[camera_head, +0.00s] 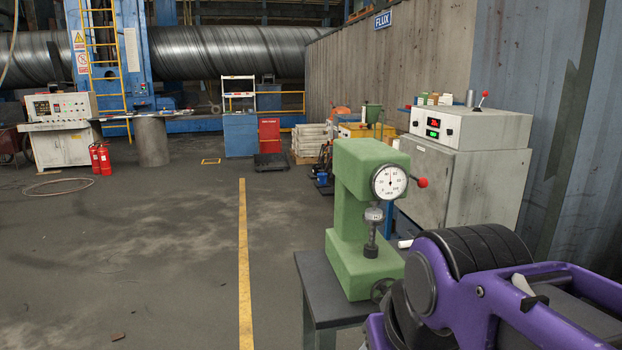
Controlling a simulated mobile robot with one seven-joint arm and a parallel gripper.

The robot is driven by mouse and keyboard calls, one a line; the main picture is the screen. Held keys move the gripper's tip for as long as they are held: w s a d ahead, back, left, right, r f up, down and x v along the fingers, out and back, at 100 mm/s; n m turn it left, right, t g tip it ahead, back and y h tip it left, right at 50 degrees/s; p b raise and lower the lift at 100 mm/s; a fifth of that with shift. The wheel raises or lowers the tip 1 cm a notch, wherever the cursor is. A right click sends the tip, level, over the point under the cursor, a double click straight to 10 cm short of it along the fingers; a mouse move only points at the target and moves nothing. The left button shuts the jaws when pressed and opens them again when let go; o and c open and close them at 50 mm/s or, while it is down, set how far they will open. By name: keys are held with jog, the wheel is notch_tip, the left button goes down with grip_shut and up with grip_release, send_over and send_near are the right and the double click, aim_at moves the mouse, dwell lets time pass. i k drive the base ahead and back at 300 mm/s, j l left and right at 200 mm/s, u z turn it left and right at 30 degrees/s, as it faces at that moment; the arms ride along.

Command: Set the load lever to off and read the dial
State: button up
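A green bench tester (350,190) stands upright on a dark table (318,292) right of the middle. Its round white dial (390,182) faces me, with a dark needle pointing roughly straight up; the scale figures are too small to read surely. A lever with a red knob (422,182) sticks out just right of the dial; no off mark is legible. Below the dial is a small metal indenter (371,235), with a dark handwheel at the base. My purple arm fills the lower right, in front of the table's right side. My gripper's fingertips do not show.
A corrugated wall (545,130) closes the right. The floor left of the yellow line (243,270) is mostly clear.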

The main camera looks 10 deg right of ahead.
aim_at(422, 181)
jog(key=l+u, duration=0.15)
jog(key=l, duration=1.9)
